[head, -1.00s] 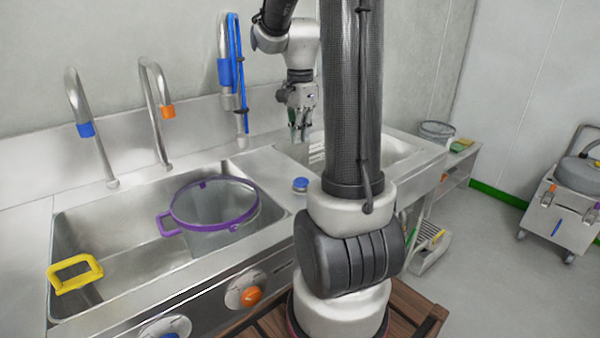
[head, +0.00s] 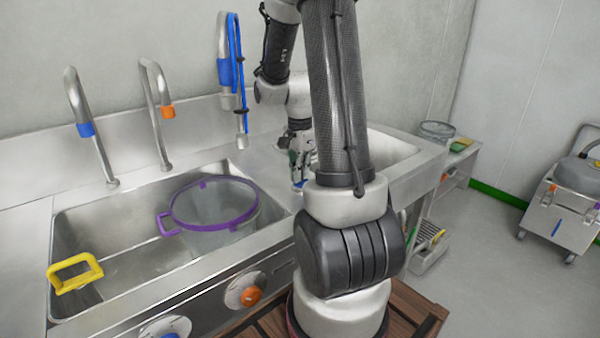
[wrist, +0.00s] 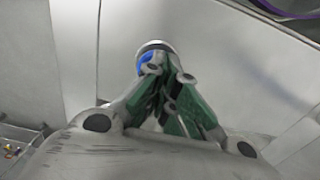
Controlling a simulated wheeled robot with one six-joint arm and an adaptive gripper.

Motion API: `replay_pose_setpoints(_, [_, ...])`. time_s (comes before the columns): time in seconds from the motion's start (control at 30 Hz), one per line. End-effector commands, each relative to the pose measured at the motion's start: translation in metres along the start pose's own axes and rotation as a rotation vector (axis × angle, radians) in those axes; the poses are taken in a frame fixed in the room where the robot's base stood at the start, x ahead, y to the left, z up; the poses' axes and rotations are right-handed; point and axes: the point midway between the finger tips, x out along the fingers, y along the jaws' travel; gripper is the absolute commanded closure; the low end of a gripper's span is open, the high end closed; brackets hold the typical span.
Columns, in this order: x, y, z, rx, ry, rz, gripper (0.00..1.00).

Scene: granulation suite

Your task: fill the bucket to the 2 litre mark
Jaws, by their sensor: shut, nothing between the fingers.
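The bucket (head: 205,229) is clear with a purple rim and handle. It stands in the left sink basin, and its purple edge shows at the top right of the wrist view (wrist: 290,13). I cannot make out any water or level marks in it. My gripper (head: 298,179) is shut and empty, pointing down. Its fingertips are at a small round blue-topped knob (head: 301,185) on the ledge between the basins. In the wrist view the fingers partly hide this blue knob (wrist: 146,62); I cannot tell whether they touch it.
A blue hose (head: 226,72) hangs at the wall. A yellow handle (head: 75,273) sits at the basin's left. An orange knob (head: 251,297) is on the front panel.

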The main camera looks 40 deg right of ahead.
Motion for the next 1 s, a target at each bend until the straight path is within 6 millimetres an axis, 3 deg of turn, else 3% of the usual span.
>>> replay_pose_setpoints(0.13, [0.004,0.0,0.0,0.0,0.0,0.001,1.0])
replay_pose_setpoints(0.33, [0.025,0.001,0.0,0.0,-0.001,0.004,1.0])
replay_pose_setpoints(1.0, [0.028,0.003,0.002,0.003,-0.004,0.006,1.0])
